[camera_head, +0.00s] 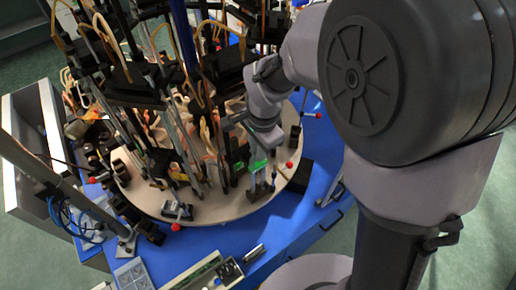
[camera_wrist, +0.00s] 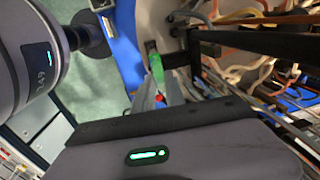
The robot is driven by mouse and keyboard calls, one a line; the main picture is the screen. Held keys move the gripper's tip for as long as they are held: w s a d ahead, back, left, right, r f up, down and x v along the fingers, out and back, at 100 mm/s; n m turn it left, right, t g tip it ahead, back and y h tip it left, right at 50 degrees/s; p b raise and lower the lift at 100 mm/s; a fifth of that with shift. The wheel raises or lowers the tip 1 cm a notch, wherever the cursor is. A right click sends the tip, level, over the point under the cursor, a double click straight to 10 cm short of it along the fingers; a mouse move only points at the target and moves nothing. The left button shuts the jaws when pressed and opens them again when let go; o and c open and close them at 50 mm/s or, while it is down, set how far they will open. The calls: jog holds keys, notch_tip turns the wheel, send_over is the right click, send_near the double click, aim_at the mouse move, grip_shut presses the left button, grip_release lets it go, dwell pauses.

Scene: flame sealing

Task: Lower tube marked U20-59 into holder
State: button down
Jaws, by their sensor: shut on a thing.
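My gripper (camera_head: 262,150) reaches down over the right part of the round beige turntable. In the wrist view its fingers (camera_wrist: 157,88) are close together, shut on a slim tube. A bright green part (camera_wrist: 157,68) shows at the fingertips, and a green patch (camera_head: 257,163) shows below my gripper in the head view. I cannot tell whether this green belongs to the tube. The marking U20-59 cannot be read. A black holder part (camera_wrist: 151,47) is just beyond the fingertips. The tube's lower end and its seat are not clear.
The turntable (camera_head: 215,208) carries crowded black stands, clamps and orange hoses to the left of my gripper. A red-tipped lever (camera_head: 289,165) is close on the right. The blue table (camera_head: 300,225) has some bare room at the front right. A black bar (camera_wrist: 255,42) crosses the wrist view.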

jog(key=shift+f+b, duration=1.1)
jog(key=shift+f, duration=0.05)
jog(key=c, duration=1.3)
grip_release()
jog(key=shift+r, duration=0.1)
jog(key=shift+r+p, duration=1.6)
jog(key=shift+r, duration=0.6)
jog(key=shift+r, duration=0.4)
jog(key=r, duration=0.5)
jog(key=s+r+p, duration=0.1)
jog(key=r, duration=0.5)
jog(key=d+r+p, duration=0.1)
jog(key=r, duration=0.4)
jog(key=shift+s+d+r, duration=0.1)
jog(key=shift+s+r, duration=0.2)
jog(key=shift+s, duration=0.1)
